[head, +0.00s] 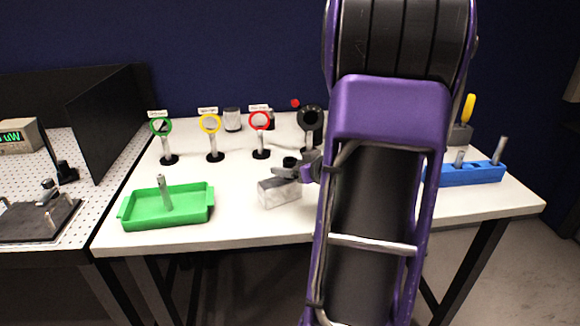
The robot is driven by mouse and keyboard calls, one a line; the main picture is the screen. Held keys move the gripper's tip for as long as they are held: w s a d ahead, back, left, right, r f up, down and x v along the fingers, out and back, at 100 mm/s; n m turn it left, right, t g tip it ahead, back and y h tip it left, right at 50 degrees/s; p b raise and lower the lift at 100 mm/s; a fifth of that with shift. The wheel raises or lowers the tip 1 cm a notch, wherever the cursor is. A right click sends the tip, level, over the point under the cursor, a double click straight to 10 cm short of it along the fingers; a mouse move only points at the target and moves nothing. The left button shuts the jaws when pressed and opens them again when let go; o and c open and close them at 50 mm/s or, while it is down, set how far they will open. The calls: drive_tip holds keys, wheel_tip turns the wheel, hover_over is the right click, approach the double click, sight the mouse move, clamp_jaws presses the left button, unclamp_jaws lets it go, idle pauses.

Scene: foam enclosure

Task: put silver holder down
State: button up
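A silver-grey block (279,193), mottled and box-shaped, is at the middle of the white table; it may be the silver holder. My gripper (288,172) is dark and small in the head view, just above and behind the block's top. I cannot tell whether its fingers touch the block or hold anything. A silver post (164,192) stands slightly tilted in the green tray (137,221). More silver posts (499,152) stand in the blue rack (474,175) at the right. My purple arm hides much of the table's right half.
A row of round mounts stands behind: green-ringed (161,126), yellow-ringed (211,124), red-ringed (260,121) and black (310,119). A yellow-handled tool (468,108) is at the back right. The white table (240,220) is clear between tray and block. A perforated board (95,200) adjoins at left.

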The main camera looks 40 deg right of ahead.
drive_tip(key=shift+s+r, duration=0.25)
drive_tip(key=shift+r, duration=0.1)
drive_tip(key=p+v, duration=0.3)
drive_tip(key=v, duration=0.8)
drive_tip(key=shift+s, duration=0.25)
